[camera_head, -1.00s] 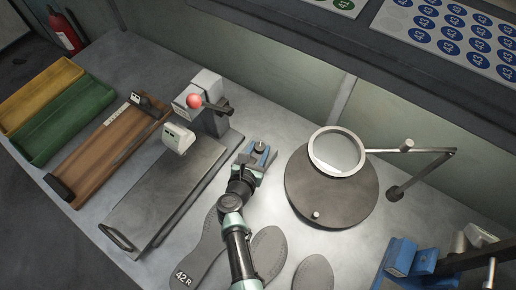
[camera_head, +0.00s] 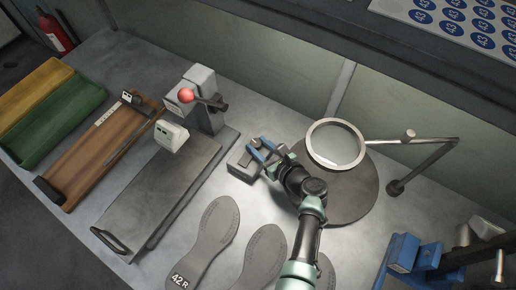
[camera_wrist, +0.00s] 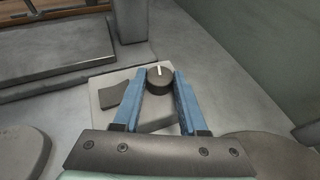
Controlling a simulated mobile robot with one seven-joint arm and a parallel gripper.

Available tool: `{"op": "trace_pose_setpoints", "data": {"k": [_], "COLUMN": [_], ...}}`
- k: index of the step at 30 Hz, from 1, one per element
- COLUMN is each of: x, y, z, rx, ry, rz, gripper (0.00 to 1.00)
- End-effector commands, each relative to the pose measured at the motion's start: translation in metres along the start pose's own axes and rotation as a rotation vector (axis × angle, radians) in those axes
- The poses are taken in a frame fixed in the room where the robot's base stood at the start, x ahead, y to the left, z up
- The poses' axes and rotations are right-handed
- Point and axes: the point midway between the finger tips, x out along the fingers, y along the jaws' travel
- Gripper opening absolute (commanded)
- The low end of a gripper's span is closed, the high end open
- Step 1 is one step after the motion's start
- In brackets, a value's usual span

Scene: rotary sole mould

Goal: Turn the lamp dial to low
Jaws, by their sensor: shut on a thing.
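The lamp dial (camera_wrist: 159,78) is a dark round knob with a white pointer line on top. It sits on a small light-grey box (camera_wrist: 104,77) with a dark rocker piece beside the knob. In the wrist view my gripper (camera_wrist: 160,77) has its two blue fingers on either side of the dial, shut on it. The white line points away from my gripper, close to straight up in the picture. In the head view the box (camera_head: 240,165) stands on the bench and my gripper (camera_head: 259,147) reaches it from the right. No dial markings are legible.
A ring magnifier lamp (camera_head: 337,122) on a jointed arm stands close to the right of my gripper, over a dark round plate (camera_head: 366,196). A press with a red ball knob (camera_head: 186,95) stands to the left. Shoe soles (camera_head: 209,235) lie in front.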

Motion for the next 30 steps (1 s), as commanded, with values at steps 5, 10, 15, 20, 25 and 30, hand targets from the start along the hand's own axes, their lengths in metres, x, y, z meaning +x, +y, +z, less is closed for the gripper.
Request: {"op": "trace_pose_setpoints", "data": {"k": [5, 10, 15, 20, 25, 30], "x": [0.0039, 0.0055, 0.0066, 0.0074, 0.0081, 0.0088], "y": [-0.0079, -0.0099, -0.0104, -0.0114, -0.0118, -0.0121], "z": [-0.0023, -0.0036, -0.0033, -0.0025, -0.0017, -0.0009], "rx": [-0.069, -0.132, -0.183, -0.224, -0.259, -0.287], "ry": [-0.004, -0.001, 0.001, 0.003, 0.005, 0.007], "rz": [0.148, 0.298, 0.429, 0.527, 0.612, 0.681], "gripper": [0.00, 0.00, 0.00, 0.00, 0.00, 0.00]}}
